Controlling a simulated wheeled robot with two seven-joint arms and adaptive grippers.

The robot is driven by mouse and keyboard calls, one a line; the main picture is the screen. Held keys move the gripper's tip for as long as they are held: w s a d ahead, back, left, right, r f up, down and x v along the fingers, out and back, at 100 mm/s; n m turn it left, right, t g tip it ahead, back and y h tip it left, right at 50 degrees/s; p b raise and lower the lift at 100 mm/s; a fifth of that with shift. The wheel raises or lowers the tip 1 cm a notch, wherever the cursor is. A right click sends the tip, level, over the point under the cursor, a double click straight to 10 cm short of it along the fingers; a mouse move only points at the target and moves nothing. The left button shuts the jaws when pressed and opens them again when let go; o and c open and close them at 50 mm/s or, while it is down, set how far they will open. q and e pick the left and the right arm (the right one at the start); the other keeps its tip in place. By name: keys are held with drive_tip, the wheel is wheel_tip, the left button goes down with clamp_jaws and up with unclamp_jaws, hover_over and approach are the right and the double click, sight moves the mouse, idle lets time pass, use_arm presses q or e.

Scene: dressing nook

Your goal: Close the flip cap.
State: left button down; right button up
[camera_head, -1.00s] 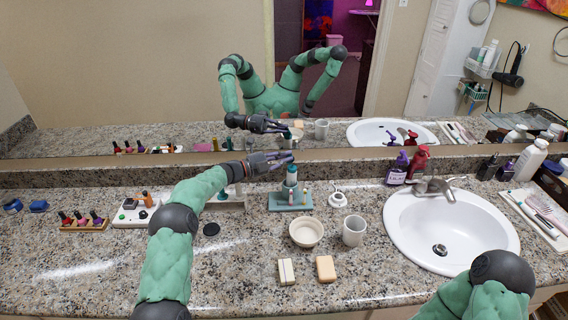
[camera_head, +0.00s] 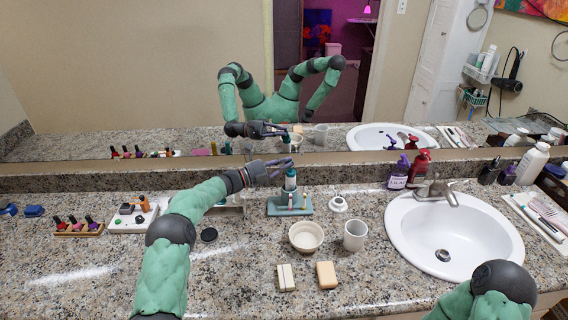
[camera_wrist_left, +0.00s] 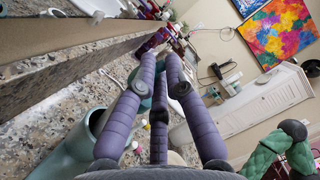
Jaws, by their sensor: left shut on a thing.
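The bottle (camera_head: 290,182) with the flip cap stands upright in a teal holder (camera_head: 274,209) on the counter, below the mirror. My left gripper (camera_head: 287,164) reaches in from the left, with its purple fingers at the top of the bottle. In the left wrist view, the fingers (camera_wrist_left: 160,88) are close together, and a teal part, probably the cap (camera_wrist_left: 141,84), shows beside the fingertips. The fingers partly cover the cap, so its exact angle is unclear. My right arm shows at bottom right, but its gripper is outside the picture.
A cream bowl (camera_head: 306,237), a white cup (camera_head: 354,236) and two soap bars (camera_head: 327,275) lie in front of the holder. Nail polish bottles (camera_head: 77,226) stand at left. The sink (camera_head: 470,235) and pump bottles (camera_head: 398,172) are at right. The mirror limits room behind.

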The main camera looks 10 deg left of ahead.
use_arm(q)
drive_tip(key=c, duration=1.4)
unclamp_jaws()
drive_tip(key=shift+o, duration=0.2)
drive_tip(key=v, duration=1.2)
